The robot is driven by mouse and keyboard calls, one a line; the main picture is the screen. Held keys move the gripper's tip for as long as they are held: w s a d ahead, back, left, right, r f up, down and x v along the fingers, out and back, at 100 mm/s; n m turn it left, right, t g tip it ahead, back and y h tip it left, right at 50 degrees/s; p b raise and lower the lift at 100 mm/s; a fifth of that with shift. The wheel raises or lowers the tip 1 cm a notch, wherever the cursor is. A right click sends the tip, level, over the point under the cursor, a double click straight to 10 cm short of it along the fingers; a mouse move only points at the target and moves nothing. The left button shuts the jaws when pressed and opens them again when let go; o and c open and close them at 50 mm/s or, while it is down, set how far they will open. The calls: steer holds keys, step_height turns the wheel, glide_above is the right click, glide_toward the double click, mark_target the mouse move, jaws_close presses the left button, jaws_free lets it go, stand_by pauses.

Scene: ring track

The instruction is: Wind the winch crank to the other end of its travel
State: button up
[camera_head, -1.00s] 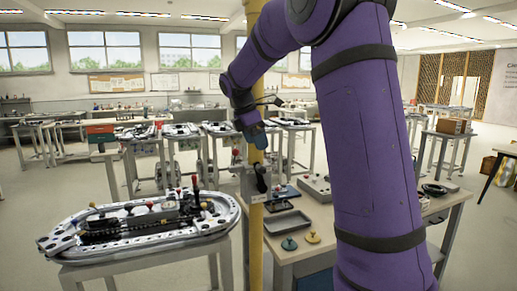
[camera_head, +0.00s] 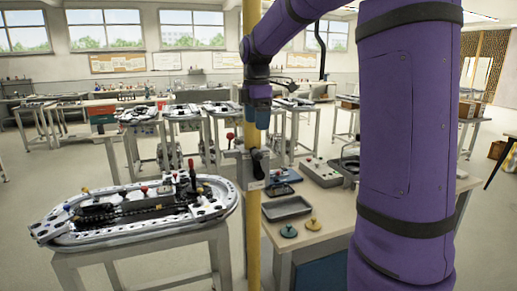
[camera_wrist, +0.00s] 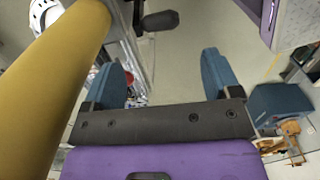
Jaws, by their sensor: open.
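The winch (camera_head: 247,172) is a grey box fixed to a yellow post (camera_head: 253,220). A dark crank handle (camera_head: 258,163) shows at its front. In the wrist view the black crank grip (camera_wrist: 160,20) lies at the top, beyond my fingertips and right of the post. My gripper (camera_head: 262,118) points down with blue fingers, a little above the crank and apart from it. In the wrist view the fingers of my gripper (camera_wrist: 162,72) are spread wide, with only floor between them.
The yellow post stands close to the left of my gripper in the wrist view. A ring-track table (camera_head: 130,215) stands left. Open floor lies between the tables.

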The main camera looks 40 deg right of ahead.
mark_target(257, 150)
step_height(257, 150, down, 9)
steer(key=shift+f, duration=0.2)
stand_by(0.3)
steer(key=c, duration=1.1)
steer(key=shift+w+f, duration=0.1)
